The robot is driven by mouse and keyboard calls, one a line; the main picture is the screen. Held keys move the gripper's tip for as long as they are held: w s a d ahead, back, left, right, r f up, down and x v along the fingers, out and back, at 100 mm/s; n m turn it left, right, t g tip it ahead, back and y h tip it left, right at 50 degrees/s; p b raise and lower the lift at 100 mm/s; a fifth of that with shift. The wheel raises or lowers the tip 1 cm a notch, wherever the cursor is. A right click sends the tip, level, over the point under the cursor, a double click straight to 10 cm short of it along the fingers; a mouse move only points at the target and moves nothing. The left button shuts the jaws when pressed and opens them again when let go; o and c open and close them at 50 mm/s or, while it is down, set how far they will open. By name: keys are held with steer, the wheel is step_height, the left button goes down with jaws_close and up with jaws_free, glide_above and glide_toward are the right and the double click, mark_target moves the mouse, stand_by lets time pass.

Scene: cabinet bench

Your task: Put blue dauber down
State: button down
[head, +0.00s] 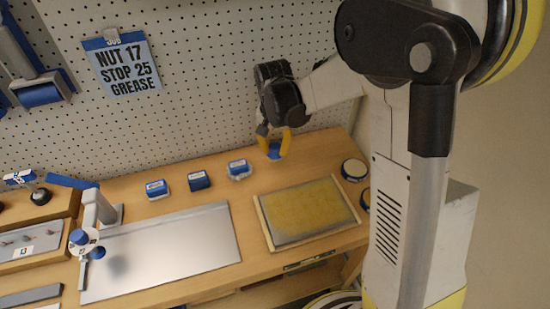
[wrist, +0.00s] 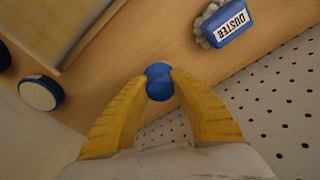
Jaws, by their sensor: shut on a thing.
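My gripper (head: 273,143) is over the back of the bench, near the pegboard, with its yellow fingers pointing down. It is shut on the blue dauber (head: 274,153), which shows as a small blue piece between the fingertips. In the wrist view the dauber (wrist: 159,84) has a rounded blue end and sits between the two yellow fingertips (wrist: 160,78). Its lower part is hidden, and I cannot tell whether it touches the bench top.
The blue duster (head: 238,169) stands left of my gripper, beside blue boxes (head: 199,180). A yellow-topped tray (head: 262,222) lies in front. Round cream-faced blue pads (head: 354,169) are at the right. A metal plate (head: 170,252) lies left. Bare wood surrounds the spot below my gripper.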

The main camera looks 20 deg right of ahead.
mark_target(275, 157)
steer(key=shift+f+b, duration=0.6)
steer(key=shift+f, duration=1.05)
steer(key=shift+f, duration=0.1)
steer(key=shift+f, duration=0.15)
steer(key=c, duration=1.2)
jaws_free()
